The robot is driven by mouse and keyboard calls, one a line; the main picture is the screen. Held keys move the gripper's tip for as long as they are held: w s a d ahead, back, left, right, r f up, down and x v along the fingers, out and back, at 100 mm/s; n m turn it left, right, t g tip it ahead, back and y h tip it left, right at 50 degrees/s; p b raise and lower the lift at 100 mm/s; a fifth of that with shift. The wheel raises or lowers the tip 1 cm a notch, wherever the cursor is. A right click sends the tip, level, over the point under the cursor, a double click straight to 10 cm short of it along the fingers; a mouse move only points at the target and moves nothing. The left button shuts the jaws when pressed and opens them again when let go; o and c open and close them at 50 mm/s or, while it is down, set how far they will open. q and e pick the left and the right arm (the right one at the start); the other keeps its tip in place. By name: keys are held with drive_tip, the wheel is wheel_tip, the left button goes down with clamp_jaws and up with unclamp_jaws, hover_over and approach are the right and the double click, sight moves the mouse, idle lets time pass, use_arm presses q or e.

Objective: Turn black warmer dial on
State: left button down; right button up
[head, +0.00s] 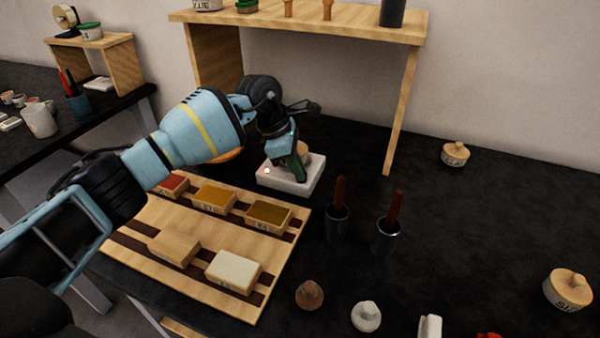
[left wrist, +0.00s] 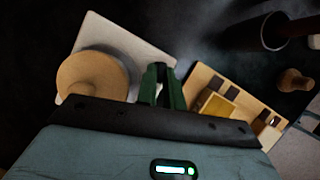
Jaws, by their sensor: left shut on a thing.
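The warmer (head: 292,184) is a white block on the black table, under the front of the wooden shelf. A small glowing light (head: 267,171) shows at its left end. A round wooden-topped pot (left wrist: 90,75) sits on the warmer, which also shows in the left wrist view (left wrist: 135,42). My left gripper (head: 302,172) points down at the warmer beside the pot. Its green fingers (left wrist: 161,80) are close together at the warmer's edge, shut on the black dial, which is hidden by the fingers.
A wooden board (head: 205,240) with several small labelled blocks lies in front of the warmer. Two dark cups (head: 337,222) with brown-handled tools stand to the right. The wooden shelf (head: 300,23) rises behind.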

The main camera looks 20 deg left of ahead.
use_arm(q)
drive_tip(key=shift+w+f+m+g+b, duration=0.2)
drive_tip(key=shift+m+g+b, duration=0.2)
drive_tip(key=shift+m+b, duration=0.5)
drive_tip(key=shift+r+m+b, duration=0.15)
drive_tip(key=shift+m+b, duration=0.2)
drive_tip(key=shift+m, duration=0.35)
use_arm(e)
drive_tip(key=f, duration=0.1)
drive_tip(key=s+f, duration=0.1)
drive_tip(key=shift+a+f, duration=0.1)
drive_tip(key=shift+f, duration=0.25)
use_arm(q)
drive_tip(key=shift+g, duration=0.3)
use_arm(e)
drive_tip(key=shift+f, duration=0.15)
use_arm(q)
drive_tip(key=c, duration=1.5)
unclamp_jaws()
drive_tip(key=shift+a+r, duration=0.1)
drive_tip(key=v, duration=0.7)
drive_tip(key=shift+a+r+b, duration=0.15)
drive_tip(key=shift+r+b, duration=0.15)
use_arm(e)
drive_tip(key=shift+s+f, duration=0.1)
drive_tip(key=shift+f, duration=0.15)
use_arm(q)
drive_tip(key=shift+r, duration=0.15)
use_arm(e)
drive_tip(key=shift+r, duration=0.1)
